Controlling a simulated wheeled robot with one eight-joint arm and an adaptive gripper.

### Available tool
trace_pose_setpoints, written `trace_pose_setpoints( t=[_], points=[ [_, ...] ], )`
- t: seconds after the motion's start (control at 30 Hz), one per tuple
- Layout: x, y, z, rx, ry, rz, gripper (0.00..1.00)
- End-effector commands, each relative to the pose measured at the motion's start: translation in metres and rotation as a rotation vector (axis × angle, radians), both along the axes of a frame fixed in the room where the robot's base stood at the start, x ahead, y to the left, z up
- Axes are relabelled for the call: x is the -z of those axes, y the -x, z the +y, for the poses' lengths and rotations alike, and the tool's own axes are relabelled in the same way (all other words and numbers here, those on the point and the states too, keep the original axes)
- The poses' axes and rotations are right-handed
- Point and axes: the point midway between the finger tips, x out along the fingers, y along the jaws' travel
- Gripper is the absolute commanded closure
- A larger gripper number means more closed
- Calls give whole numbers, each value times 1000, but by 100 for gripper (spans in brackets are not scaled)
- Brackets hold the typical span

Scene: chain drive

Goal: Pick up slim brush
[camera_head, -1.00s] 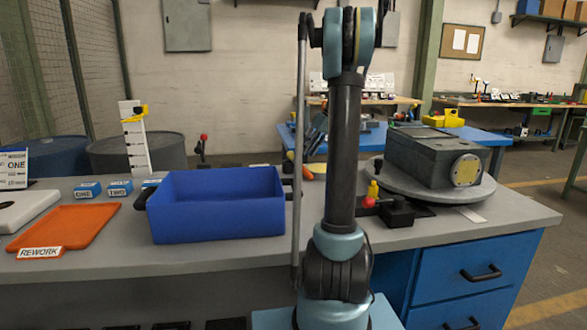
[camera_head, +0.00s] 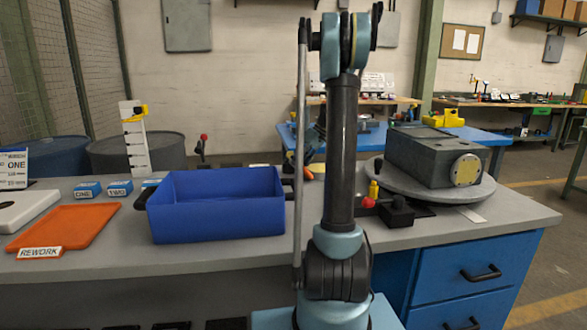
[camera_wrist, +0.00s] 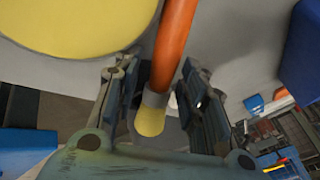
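The slim brush has an orange handle (camera_wrist: 173,45), a grey ferrule and a pale yellow tip (camera_wrist: 150,120) in the wrist view. My gripper (camera_wrist: 160,100) is open, with one finger on each side of the brush near the ferrule. Gaps seem to show between the fingers and the brush, so it is not clamped. In the head view, my gripper (camera_head: 308,148) is low behind the bench area, partly hidden by my own arm. A small orange piece (camera_head: 308,174) shows just below it, probably the brush handle.
A yellow round thing (camera_wrist: 80,20) lies close beside the brush. The blue bin (camera_head: 215,215) stands left of my arm. A grey housing (camera_head: 430,155) on a turntable (camera_head: 475,188) is at the right. An orange rework tray (camera_head: 65,228) lies at the left.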

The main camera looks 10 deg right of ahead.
Motion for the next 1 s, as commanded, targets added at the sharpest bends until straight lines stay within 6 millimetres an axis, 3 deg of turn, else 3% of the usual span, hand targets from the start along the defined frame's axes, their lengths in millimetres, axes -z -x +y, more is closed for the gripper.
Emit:
trace_pose_setpoints(
  t=[0.03, 0.13, 0.17, 0.57, 1.0],
  points=[
    [0, 0, 0, 0, 0, 0, 73],
    [0, 0, 0, 0, 0, 0, 96],
    [0, 0, 0, 0, 0, 0, 97],
    [-7, 0, 1, -2, 0, 1, 100],
    [-78, 0, 1, -2, 0, 0, 100]
  ],
)
